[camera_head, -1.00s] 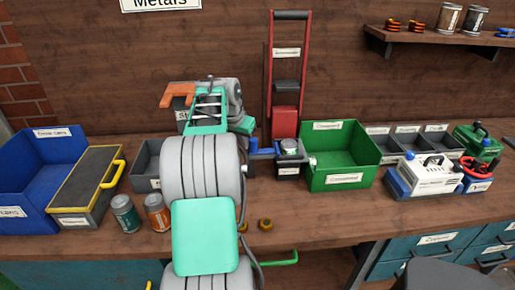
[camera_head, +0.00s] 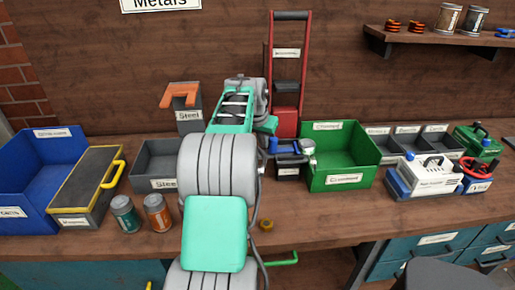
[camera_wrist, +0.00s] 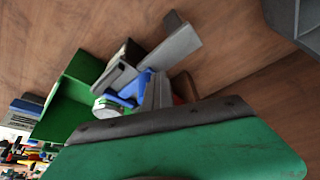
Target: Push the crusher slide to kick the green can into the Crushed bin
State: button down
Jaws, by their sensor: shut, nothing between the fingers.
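The crusher (camera_head: 287,104) is a tall red frame with a black top bar at the back of the bench. Its blue slide (camera_head: 287,147) lies at its foot and also shows in the wrist view (camera_wrist: 130,95). A can (camera_head: 307,146) with a pale lid is right of the slide, at the left wall of the green Crushed bin (camera_head: 344,180); its colour is hard to tell. The wrist view shows its lid (camera_wrist: 104,109). My gripper (camera_wrist: 158,88) is shut and empty, close beside the slide; contact is unclear. My arm hides the fingertips in the head view.
A green can (camera_head: 124,213) and an orange can (camera_head: 157,214) stand at the front left. A grey Steel bin (camera_head: 155,170) and a blue bin (camera_head: 28,205) are to the left. Small grey bins and a white device (camera_head: 428,175) stand right of the Crushed bin.

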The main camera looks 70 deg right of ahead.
jog(key=shift+s+d, duration=0.2)
jog(key=shift+s, duration=0.2)
jog(key=shift+w+a+p, duration=0.5)
jog(key=shift+w+a, duration=1.85)
jog(key=shift+w, duration=2.2)
notch_tip(320, 180, up, 8)
jog(key=p, duration=0.6)
